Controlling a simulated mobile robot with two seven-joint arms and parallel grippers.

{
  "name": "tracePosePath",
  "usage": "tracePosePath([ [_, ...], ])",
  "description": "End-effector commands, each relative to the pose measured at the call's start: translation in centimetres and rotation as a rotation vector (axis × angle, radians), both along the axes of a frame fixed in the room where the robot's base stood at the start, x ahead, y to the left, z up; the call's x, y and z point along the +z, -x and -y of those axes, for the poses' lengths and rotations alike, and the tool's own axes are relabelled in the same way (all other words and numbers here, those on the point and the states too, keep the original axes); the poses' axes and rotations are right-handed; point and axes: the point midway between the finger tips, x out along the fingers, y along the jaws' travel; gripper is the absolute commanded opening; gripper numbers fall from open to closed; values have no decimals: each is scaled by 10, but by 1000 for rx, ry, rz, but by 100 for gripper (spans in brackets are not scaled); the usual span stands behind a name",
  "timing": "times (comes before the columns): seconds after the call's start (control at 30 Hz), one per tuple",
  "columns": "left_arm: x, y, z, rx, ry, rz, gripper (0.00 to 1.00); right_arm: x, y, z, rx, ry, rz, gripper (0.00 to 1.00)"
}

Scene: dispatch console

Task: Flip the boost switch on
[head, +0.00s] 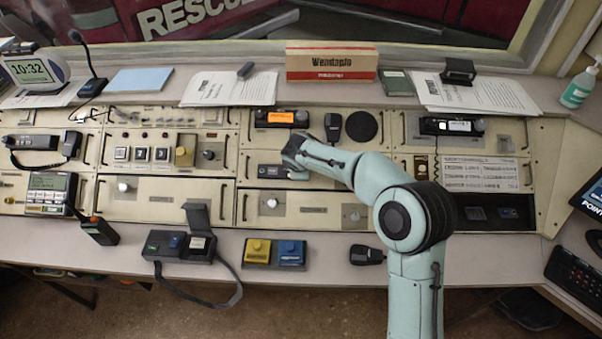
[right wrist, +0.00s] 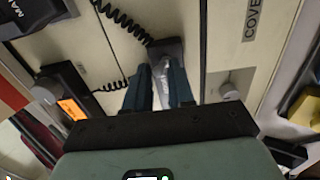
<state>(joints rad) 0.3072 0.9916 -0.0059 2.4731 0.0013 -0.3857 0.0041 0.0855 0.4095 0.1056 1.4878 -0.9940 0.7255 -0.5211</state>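My right arm reaches over the console in the head view, with its gripper end (head: 292,152) low over the middle panels. In the right wrist view the two dark fingers (right wrist: 160,88) are parted, with pale panel showing between them. A dark piece (right wrist: 168,48) with a coiled cord lies just beyond the fingertips; I cannot tell whether they touch it. A silver knob (right wrist: 230,90) is on the panel right of the fingers. I cannot read a boost label, so I cannot say which control is the boost switch. My left gripper is not in view.
A radio with an orange display (head: 281,118) and a hand microphone (head: 333,127) sit behind the gripper. Left are square buttons (head: 141,154) and a yellow control (head: 184,156). Yellow (head: 257,251) and blue (head: 291,252) boxes stand on the front ledge. A flip-lid box (head: 180,244) is nearby.

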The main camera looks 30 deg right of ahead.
Motion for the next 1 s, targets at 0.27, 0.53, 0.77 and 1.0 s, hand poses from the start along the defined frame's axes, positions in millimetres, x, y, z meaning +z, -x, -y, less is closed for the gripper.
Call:
tracePosePath([
  [0.27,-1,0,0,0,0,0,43,0,1,-1,1,0,-1,23],
  [0.53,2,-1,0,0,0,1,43,17,10,-6,1,0,0,23],
  [0.77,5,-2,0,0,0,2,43,33,18,-12,1,0,0,23],
  [1.0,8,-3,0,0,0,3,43,47,26,-17,1,-1,-1,23],
])
